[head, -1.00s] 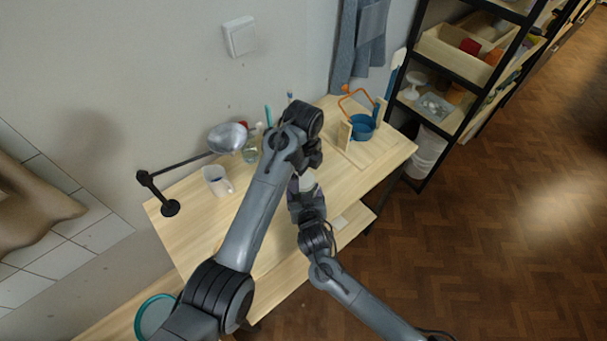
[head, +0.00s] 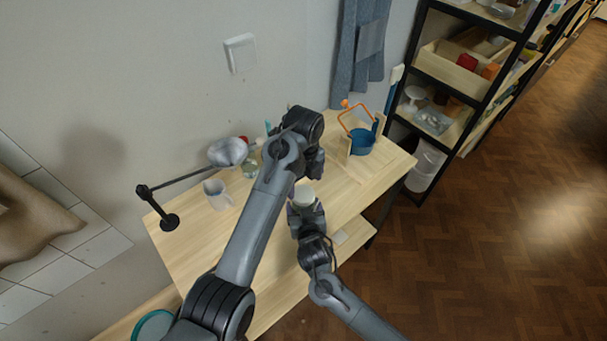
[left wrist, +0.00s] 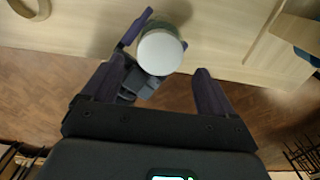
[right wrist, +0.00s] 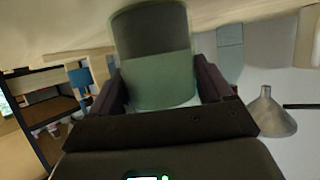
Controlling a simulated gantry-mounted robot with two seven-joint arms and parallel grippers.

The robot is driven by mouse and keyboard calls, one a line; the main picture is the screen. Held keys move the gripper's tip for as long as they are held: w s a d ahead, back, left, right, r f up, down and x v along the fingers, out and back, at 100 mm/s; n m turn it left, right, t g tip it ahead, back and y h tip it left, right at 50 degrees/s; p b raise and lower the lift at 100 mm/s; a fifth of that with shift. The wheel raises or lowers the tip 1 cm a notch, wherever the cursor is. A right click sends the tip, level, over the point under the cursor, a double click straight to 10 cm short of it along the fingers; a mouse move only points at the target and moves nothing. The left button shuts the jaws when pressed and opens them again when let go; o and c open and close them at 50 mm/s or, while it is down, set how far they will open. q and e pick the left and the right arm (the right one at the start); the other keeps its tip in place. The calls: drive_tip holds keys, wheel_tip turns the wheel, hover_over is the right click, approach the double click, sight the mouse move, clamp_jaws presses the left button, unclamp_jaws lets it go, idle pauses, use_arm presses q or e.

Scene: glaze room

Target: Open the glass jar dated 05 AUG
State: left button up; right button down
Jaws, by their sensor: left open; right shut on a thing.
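A glass jar with a round white lid (head: 304,196) is upright in my right gripper (head: 304,208), in front of the table's front part. In the left wrist view the lid (left wrist: 160,53) is seen from above, between and beyond the open fingers of my left gripper (left wrist: 158,78). In the right wrist view the greenish jar body (right wrist: 158,75) fills the space between the right gripper's fingers. My left gripper also shows in the head view (head: 313,166), behind the lid. No date is readable.
On the table (head: 190,245) stand a white mug (head: 217,194), a lamp with a metal shade (head: 228,152) and another glass jar (head: 249,168), partly behind my left arm. A blue pot (head: 361,141) sits at the right back. A shelf (head: 452,90) stands right.

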sight(303, 194)
use_arm(q)
drive_tip(key=shift+f, duration=2.35)
drive_tip(key=c, duration=1.1)
drive_tip(key=n, duration=0.3)
drive_tip(key=o, duration=1.2)
drive_tip(key=shift+c, duration=0.2)
